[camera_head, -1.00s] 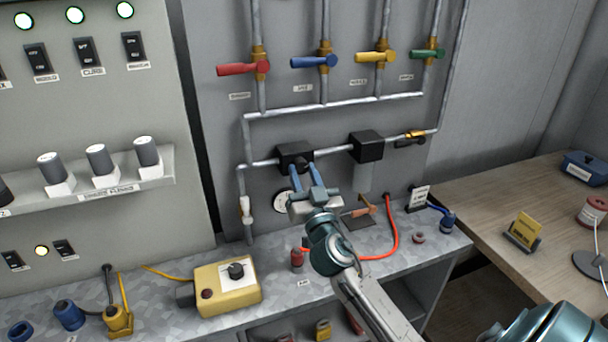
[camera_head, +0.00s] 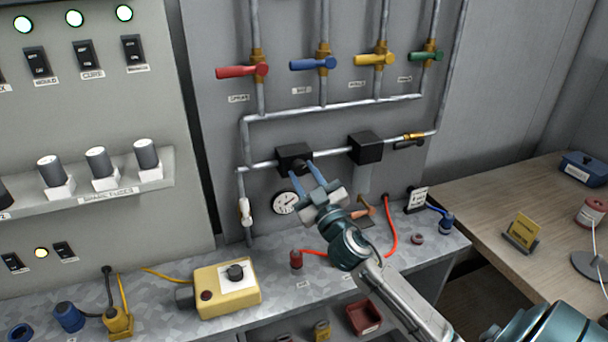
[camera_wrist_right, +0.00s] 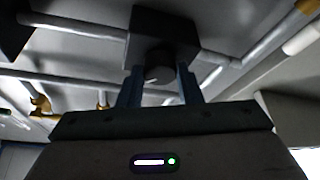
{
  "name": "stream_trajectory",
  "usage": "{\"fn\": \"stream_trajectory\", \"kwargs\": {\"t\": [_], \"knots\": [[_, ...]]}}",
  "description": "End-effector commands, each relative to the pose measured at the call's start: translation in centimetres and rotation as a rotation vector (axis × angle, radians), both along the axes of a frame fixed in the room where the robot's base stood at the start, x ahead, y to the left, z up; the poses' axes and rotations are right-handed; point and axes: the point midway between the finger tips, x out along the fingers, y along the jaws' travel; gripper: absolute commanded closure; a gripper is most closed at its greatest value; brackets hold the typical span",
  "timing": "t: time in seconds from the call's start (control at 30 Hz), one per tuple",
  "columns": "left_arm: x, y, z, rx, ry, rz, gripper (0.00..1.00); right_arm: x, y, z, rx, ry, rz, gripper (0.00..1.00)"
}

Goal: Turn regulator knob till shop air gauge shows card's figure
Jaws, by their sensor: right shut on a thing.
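The black regulator block (camera_head: 294,158) sits on the wall pipe. It also shows in the right wrist view (camera_wrist_right: 165,35), with the round dark regulator knob (camera_wrist_right: 158,75) below it. My right gripper (camera_head: 304,174) is shut on the knob, one blue finger on each side in the wrist view (camera_wrist_right: 159,72). The white round gauge (camera_head: 286,203) is on the wall just left of the gripper. Its needle is too small to read. My left gripper is out of view.
A second black block (camera_head: 366,148) is on the pipe to the right. Red, blue, yellow and green valve handles (camera_head: 242,70) are above. A yellow box (camera_head: 227,288) and a red hose (camera_head: 391,228) are on the bench. A yellow card (camera_head: 524,230) stands on the wooden desk.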

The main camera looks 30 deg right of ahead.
Motion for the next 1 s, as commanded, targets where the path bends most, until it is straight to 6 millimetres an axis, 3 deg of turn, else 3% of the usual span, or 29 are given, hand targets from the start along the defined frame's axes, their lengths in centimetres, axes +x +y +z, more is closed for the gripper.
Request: {"fn": "stream_trajectory", "kwargs": {"t": [0.7, 1.0], "knots": [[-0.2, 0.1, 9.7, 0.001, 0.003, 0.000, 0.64, -0.1, -0.4, 0.9, -0.579, 0.146, 0.000, 0.91], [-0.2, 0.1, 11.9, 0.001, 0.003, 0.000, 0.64, -0.1, -0.5, 0.6, -0.685, 0.168, -0.001, 0.91]]}}
